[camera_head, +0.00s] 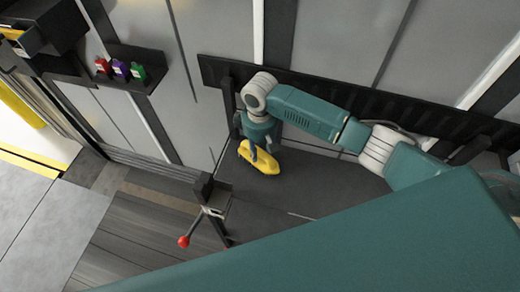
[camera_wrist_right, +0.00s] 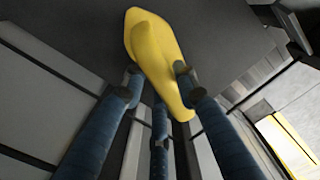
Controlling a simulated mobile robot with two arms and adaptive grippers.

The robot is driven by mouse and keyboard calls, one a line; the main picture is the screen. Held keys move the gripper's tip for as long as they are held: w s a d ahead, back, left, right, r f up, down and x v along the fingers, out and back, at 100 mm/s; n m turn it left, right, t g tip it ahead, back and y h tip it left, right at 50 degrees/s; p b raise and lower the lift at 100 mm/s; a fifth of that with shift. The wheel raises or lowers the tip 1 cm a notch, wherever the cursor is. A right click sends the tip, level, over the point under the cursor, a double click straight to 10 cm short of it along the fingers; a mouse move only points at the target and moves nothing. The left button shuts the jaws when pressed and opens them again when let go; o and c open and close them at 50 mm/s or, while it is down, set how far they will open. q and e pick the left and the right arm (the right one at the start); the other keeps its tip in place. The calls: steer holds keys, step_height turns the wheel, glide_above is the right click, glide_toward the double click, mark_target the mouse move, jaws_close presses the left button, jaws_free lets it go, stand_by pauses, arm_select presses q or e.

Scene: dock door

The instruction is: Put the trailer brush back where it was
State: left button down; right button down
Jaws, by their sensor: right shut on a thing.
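The trailer brush (camera_head: 266,165) shows as a yellow, elongated body with a raised ridge; its bristles do not show. It is at the dark surface (camera_head: 315,188) near the wall, and I cannot tell whether it touches it. My right gripper (camera_head: 262,151) points down from above and is shut on the brush. In the right wrist view the brush (camera_wrist_right: 153,40) lies between the dark blue fingers of the gripper (camera_wrist_right: 158,80), with its long axis tilted. My left gripper is not in view.
A lever with a red ball knob (camera_head: 184,241) stands by a dark post (camera_head: 210,190) at the surface's left end. A small wall shelf (camera_head: 128,73) holds red, purple and green bottles. A dark ribbed rail (camera_head: 400,115) runs along the wall behind my arm. The surface right of the brush looks clear.

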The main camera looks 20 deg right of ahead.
steer(key=shift+f, duration=0.2)
steer(key=shift+f, duration=0.15)
steer(key=c, duration=1.3)
jaws_free()
steer(key=shift+c, duration=0.2)
step_height(320, 180, up, 12)
steer(key=b, duration=0.1)
steer(key=shift+r, duration=0.2)
